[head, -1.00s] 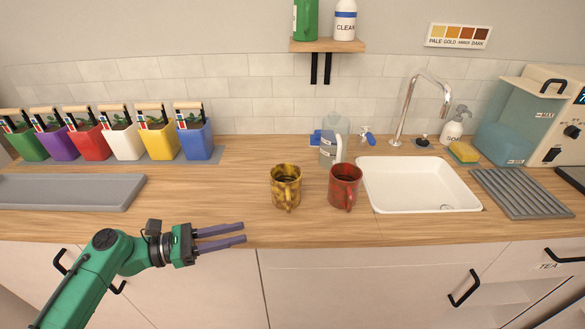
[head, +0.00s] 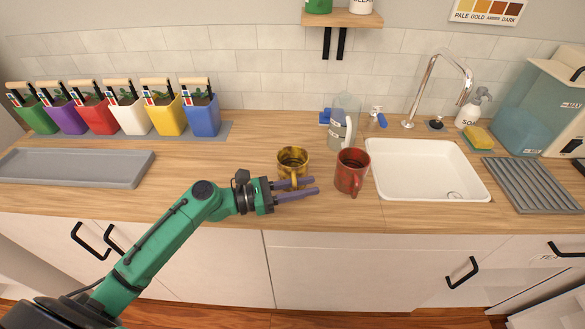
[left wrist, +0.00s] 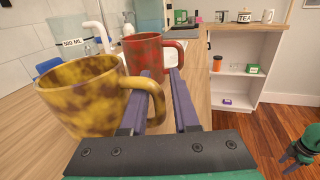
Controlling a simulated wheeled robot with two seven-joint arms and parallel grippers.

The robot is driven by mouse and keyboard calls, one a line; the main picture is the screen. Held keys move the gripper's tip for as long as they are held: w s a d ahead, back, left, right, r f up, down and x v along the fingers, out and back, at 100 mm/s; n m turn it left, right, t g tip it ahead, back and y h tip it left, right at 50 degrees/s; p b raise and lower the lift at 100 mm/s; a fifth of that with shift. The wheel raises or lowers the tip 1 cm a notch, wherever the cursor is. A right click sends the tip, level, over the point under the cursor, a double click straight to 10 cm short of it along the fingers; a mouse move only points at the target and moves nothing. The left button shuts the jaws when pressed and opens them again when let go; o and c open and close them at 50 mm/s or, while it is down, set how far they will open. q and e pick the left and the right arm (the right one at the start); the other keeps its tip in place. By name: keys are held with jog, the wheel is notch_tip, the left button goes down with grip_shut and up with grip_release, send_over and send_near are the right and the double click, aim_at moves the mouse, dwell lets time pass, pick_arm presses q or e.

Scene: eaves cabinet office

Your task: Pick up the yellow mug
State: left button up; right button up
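The yellow mug (head: 292,160), mottled with brown, stands upright on the wooden counter, its handle toward the front. In the left wrist view the yellow mug (left wrist: 82,98) is close on the left. My left gripper (head: 305,187) is open at the mug's front, by its handle. In the left wrist view the handle overlaps my left gripper's (left wrist: 168,85) left finger and reaches into the gap; I cannot tell whether that finger passes through the loop. My right gripper (left wrist: 286,162) shows small at the lower right of that view, fingers apart, away from the counter.
A red mug (head: 351,172) stands just right of the yellow one, close to my left fingertips. A grey tray (head: 75,168) lies at left; the counter between is clear.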

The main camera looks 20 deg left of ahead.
pick_arm(q)
jog(key=shift+w+d+f, duration=0.1)
jog(key=shift+w+d, duration=0.15)
jog(key=shift+d, duration=0.05)
jog(key=shift+a, duration=0.1)
grip_shut()
dwell(1.1)
